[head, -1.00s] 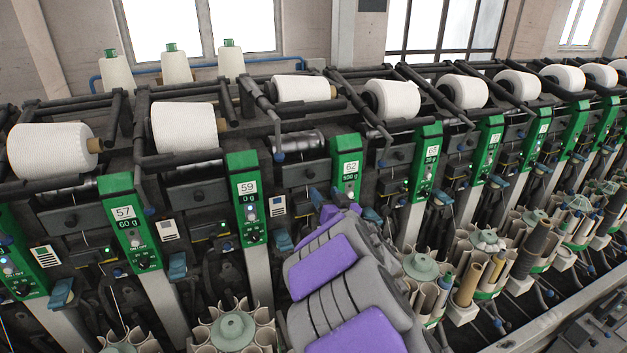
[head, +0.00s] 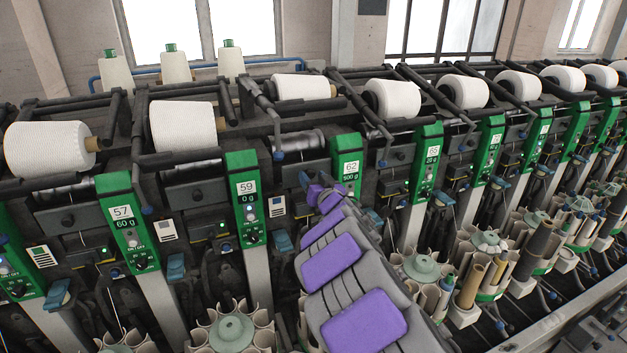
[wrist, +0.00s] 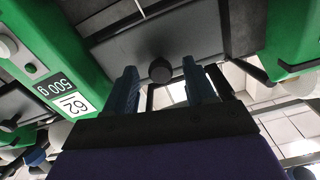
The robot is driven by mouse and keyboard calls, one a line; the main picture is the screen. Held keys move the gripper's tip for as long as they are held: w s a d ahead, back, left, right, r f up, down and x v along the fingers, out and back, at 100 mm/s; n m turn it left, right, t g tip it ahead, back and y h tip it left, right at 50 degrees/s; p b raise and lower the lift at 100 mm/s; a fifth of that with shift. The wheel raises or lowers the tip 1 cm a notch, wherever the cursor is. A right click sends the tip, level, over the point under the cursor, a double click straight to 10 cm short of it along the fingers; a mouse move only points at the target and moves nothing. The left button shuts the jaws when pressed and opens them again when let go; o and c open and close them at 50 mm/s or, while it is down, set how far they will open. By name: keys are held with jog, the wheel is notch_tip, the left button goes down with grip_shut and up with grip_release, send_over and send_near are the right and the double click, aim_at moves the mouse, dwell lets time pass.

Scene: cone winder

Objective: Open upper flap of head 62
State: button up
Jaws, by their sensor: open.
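The upper flap of head 62 (head: 296,172) is a dark grey plate left of the green panel marked 62 (head: 347,168). It looks shut. In the wrist view the flap (wrist: 200,35) fills the upper middle, with a round black knob (wrist: 160,69). The panel's label (wrist: 68,103) shows at the left, turned over. My gripper (wrist: 161,88) is open and empty, its two blue fingers on either side of the knob in the picture. I cannot tell whether they touch it. In the head view my gripper (head: 318,188) is in front of the flap and covers part of it.
Similar heads stand close on both sides, with green panels 59 (head: 247,190) and 57 (head: 127,222). A white yarn cone (head: 300,87) and dark bars lie above head 62. Round tube holders (head: 422,268) stand low in front.

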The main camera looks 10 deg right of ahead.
jog(key=shift+c, duration=0.5)
grip_shut()
